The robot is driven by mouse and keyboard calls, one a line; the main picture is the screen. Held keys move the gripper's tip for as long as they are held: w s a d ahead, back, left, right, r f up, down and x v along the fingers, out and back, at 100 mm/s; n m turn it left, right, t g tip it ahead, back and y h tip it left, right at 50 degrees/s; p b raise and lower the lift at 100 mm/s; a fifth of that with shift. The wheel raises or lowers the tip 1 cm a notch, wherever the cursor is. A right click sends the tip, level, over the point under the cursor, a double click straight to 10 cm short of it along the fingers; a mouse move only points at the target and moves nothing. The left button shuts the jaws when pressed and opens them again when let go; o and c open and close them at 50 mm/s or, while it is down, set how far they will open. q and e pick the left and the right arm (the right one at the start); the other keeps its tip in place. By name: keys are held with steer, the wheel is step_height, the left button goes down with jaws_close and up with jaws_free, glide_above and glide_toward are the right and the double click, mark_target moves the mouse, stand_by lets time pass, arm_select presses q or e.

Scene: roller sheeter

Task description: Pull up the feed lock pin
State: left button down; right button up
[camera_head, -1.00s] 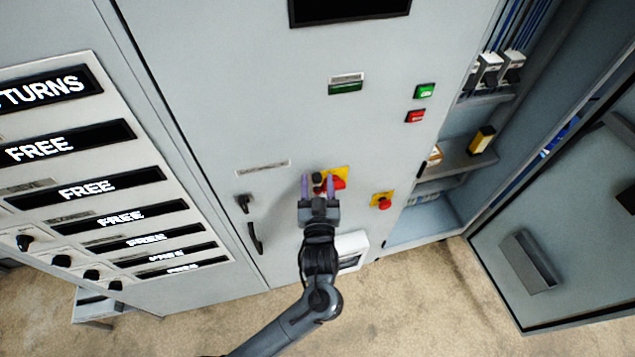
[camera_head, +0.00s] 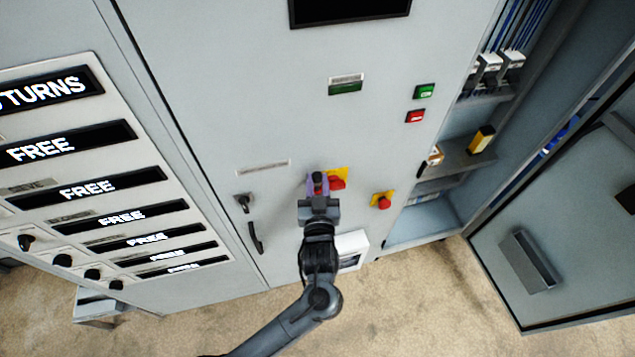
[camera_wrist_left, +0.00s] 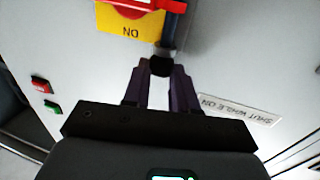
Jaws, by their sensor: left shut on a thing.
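The feed lock pin shows as a small black knob (camera_head: 318,177) on the grey cabinet front, just left of a red switch on a yellow plate. In the left wrist view the black knob (camera_wrist_left: 161,66) sits at the purple fingertips, with a dark shaft running on beyond it. My left gripper (camera_head: 318,186) reaches up from below with its fingers shut on the knob. The fingers hide part of the knob's sides. My right gripper is not in view.
The red switch on its yellow plate (camera_head: 338,182) is close beside the fingers. Another red button on yellow (camera_head: 383,201) is to the right. A black handle (camera_head: 255,239) is at left. An open cabinet door (camera_head: 560,230) stands at the right.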

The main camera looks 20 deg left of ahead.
mark_target(317, 153)
arm_select(q)
step_height(317, 153, up, 6)
steer(key=p, duration=0.4)
steer(key=shift+f+p, duration=0.25)
steer(key=shift+p, duration=0.1)
steer(key=c, duration=0.9)
jaws_free()
steer(key=shift+f, duration=0.1)
